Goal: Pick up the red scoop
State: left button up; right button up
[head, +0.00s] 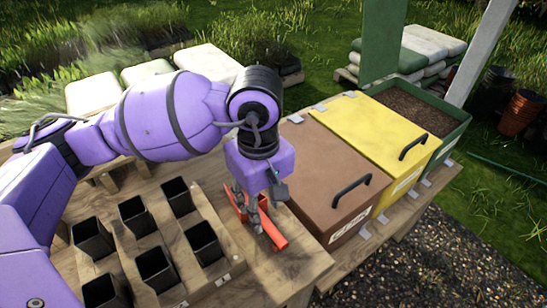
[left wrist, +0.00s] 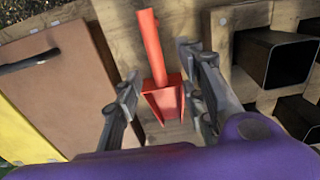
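The red scoop (head: 268,226) lies on the wooden table between the black pots and the brown bin. In the left wrist view the scoop (left wrist: 163,97) shows its handle pointing up the picture and its open tray nearer to me. My left gripper (head: 255,212) reaches down over the scoop, with part of the scoop hidden behind its fingers. In the left wrist view the left gripper (left wrist: 160,95) is open, one finger on each side of the scoop, with gaps between. My right gripper is in neither view.
Several square black pots (head: 133,217) stand in a wooden rack left of the scoop. A brown lidded bin (head: 335,165) with a dark handle stands close on the right. Beyond it are a yellow-lidded bin (head: 385,120) and an open green bin (head: 460,130) of soil.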

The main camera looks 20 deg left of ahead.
aim_at(265, 220)
pick_arm(q)
jog(key=shift+f, duration=0.6)
notch_tip(265, 220, down, 5)
jog(key=shift+w+d+f+p, duration=0.15)
jog(key=shift+f+p, duration=0.05)
jog(key=shift+p, duration=0.15)
jog(key=shift+w+f, duration=0.1)
jog(key=shift+f, duration=0.45)
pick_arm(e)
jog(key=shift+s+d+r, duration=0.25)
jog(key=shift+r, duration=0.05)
pick_arm(q)
grip_shut()
